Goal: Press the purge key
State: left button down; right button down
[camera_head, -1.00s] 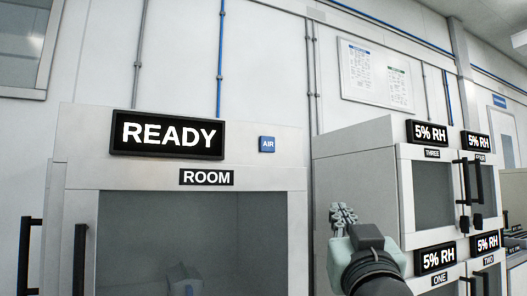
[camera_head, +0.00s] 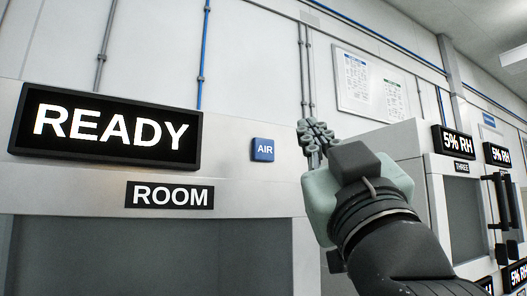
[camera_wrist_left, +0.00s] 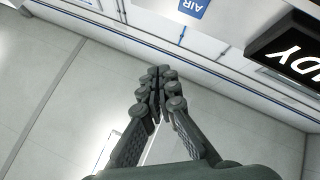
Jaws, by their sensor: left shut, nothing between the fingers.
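No key with the word purge shows. A small blue square marked AIR (camera_head: 263,150) sits on the pale panel above the ROOM label, right of the lit READY sign (camera_head: 108,131). My left gripper (camera_head: 315,134) is shut and empty, to the right of the blue square and slightly higher in the head view, apart from it in the picture. In the left wrist view its closed fingers (camera_wrist_left: 158,76) point up the picture. The blue AIR square (camera_wrist_left: 192,8) shows upside down, partly cut off, at the top edge. My right gripper is out of view.
The READY cabinet has a dark window (camera_head: 150,255) below the ROOM label (camera_head: 170,195). To the right stands a cabinet with 5% RH displays (camera_head: 454,142) and black door handles (camera_head: 505,203). A notice board (camera_head: 370,85) hangs on the wall behind.

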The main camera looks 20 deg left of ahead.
aim_at(273, 150)
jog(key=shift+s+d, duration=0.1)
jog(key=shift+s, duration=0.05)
